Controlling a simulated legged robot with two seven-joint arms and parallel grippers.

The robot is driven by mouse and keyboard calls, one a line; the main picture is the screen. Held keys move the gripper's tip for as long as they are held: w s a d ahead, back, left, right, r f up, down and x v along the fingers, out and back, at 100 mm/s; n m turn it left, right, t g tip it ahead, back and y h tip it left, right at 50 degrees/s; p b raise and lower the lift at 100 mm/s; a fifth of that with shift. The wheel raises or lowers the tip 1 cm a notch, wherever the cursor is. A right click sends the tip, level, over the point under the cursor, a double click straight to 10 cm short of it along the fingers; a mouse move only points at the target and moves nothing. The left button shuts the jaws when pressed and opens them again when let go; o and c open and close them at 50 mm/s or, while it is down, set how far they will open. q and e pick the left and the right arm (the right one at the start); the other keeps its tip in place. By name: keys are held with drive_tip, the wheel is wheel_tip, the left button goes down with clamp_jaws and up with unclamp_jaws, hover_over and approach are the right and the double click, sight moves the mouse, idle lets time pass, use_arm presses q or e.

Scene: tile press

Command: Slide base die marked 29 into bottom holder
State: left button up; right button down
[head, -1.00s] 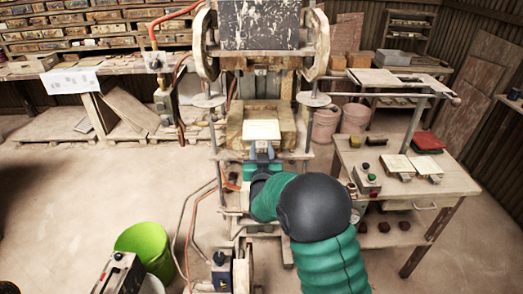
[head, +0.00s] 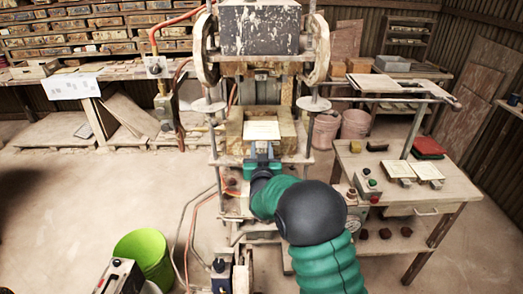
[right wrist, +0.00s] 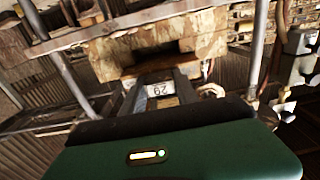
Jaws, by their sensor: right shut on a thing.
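The base die (head: 262,130) shows as a pale flat plate at the mouth of the bottom holder (head: 288,128), a worn yellowish block in the press. In the right wrist view a label reading 29 (right wrist: 162,90) sits between the fingers. My right gripper (head: 262,153) is shut on the die's near end, in front of the holder. In the right wrist view the gripper (right wrist: 160,95) points at the holder's dark opening (right wrist: 150,62). How deep the die sits is hard to tell.
The press's upper block (head: 258,30) hangs above the holder, with posts on both sides. A wooden table (head: 440,195) at the right bears two more pale dies (head: 412,172) and a red item (head: 428,147). A green bucket (head: 145,258) stands at lower left, near hoses.

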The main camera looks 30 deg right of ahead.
sight(262, 141)
drive_tip(key=shift+x, duration=1.55)
drive_tip(key=shift+r, duration=0.2)
drive_tip(key=shift+x, duration=1.45)
drive_tip(key=shift+x, duration=1.25)
drive_tip(key=shift+w+d, duration=0.35)
drive_tip(key=shift+w, duration=0.25)
